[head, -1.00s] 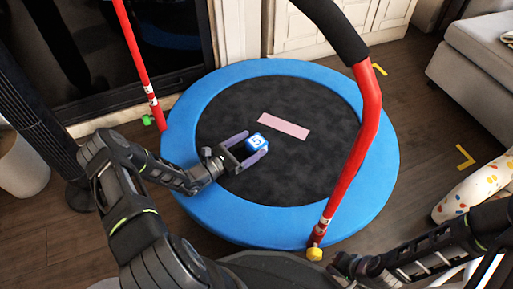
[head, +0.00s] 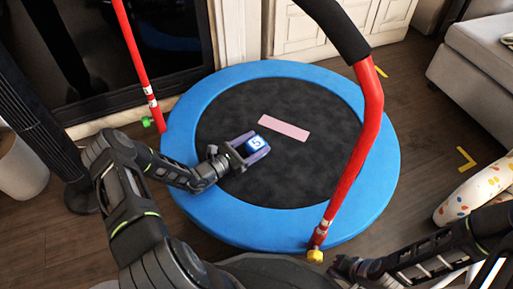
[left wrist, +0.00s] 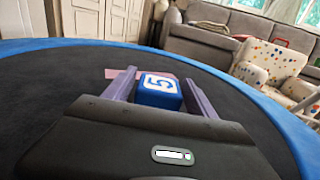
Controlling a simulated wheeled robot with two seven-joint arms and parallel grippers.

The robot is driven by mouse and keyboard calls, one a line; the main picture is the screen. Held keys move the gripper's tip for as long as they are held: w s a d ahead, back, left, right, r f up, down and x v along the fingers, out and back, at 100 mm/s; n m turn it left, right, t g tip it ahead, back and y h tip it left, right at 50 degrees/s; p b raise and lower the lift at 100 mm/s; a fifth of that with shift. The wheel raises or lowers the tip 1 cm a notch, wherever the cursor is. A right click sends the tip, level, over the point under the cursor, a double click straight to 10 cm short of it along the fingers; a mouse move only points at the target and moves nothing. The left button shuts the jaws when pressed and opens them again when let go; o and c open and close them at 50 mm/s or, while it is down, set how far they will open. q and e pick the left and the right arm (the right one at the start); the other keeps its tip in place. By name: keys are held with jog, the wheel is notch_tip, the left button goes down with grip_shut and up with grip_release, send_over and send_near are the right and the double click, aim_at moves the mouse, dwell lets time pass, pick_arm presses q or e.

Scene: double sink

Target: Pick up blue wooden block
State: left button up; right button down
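The trampoline's blue rim (head: 185,205) surrounds the mat. A pink strip (head: 284,128) lies on the mat just beyond the block. A red handlebar with a black grip (head: 366,140) rises on the right, and another red post (head: 136,65) stands on the left.

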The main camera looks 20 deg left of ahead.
aim_at(255, 143)
pick_arm(q)
jog(key=c, duration=1.1)
notch_tip(255, 143, up, 10)
jog(key=p, duration=0.5)
